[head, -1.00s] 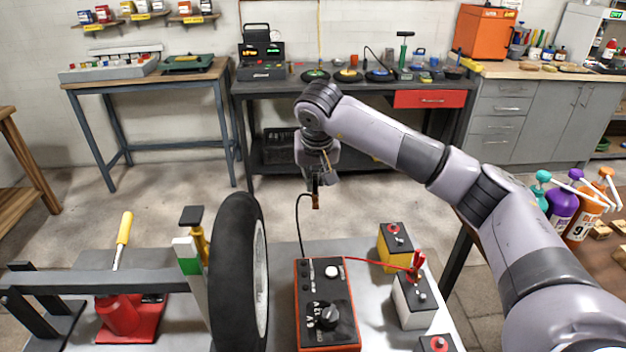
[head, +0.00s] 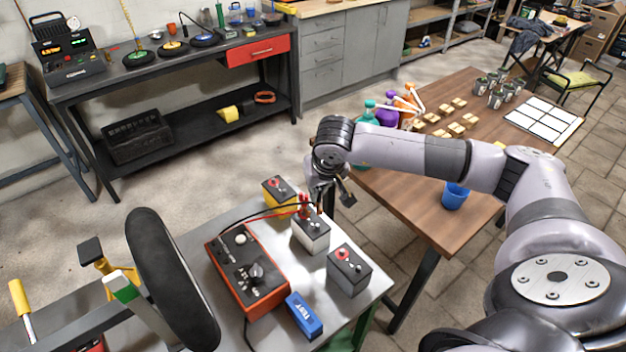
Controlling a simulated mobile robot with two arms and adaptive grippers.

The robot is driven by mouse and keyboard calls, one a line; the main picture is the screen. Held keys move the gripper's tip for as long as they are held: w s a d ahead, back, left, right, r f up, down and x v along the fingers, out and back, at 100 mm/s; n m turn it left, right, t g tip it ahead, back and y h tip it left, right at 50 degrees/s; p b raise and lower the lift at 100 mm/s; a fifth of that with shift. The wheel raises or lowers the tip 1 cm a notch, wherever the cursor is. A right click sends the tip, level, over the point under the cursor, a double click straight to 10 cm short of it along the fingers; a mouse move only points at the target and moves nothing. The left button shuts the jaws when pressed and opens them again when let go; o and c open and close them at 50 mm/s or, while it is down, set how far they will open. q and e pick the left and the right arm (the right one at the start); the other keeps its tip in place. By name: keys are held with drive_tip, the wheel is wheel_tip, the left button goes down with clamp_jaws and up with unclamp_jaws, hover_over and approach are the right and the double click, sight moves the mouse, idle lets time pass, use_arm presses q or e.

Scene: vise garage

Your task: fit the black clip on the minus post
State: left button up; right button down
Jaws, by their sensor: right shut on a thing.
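My right gripper (head: 322,204) is just above the rear edge of the middle battery, the grey-white one (head: 311,238). It is shut on the black clip, which is small and mostly hidden by the fingers. A black cable (head: 264,213) runs to it from the orange and black charger (head: 246,276). The red clip (head: 304,207) stands on this battery's far post. The minus post is too small and crowded to make out clearly, and I cannot tell whether the black clip touches it. My left gripper is out of view.
A yellow battery (head: 277,194) stands behind the middle one and another grey battery (head: 349,272) in front. A blue box (head: 304,316) lies by the charger. A wheel (head: 170,280) stands at left. A wooden table (head: 420,205) is to the right.

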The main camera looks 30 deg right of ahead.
sight(318, 207)
drive_tip(key=shift+f, duration=0.3)
drive_tip(key=shift+f+b, duration=0.45)
drive_tip(key=shift+f, duration=0.2)
drive_tip(key=shift+f+b, duration=0.7)
drive_tip(key=shift+f, duration=0.75)
drive_tip(key=shift+f+b, duration=0.2)
drive_tip(key=shift+b, duration=0.2)
drive_tip(key=shift+b, duration=0.3)
drive_tip(key=shift+f, duration=0.1)
drive_tip(key=shift+f+b, duration=0.6)
drive_tip(key=shift+b, duration=0.15)
drive_tip(key=shift+f, duration=0.1)
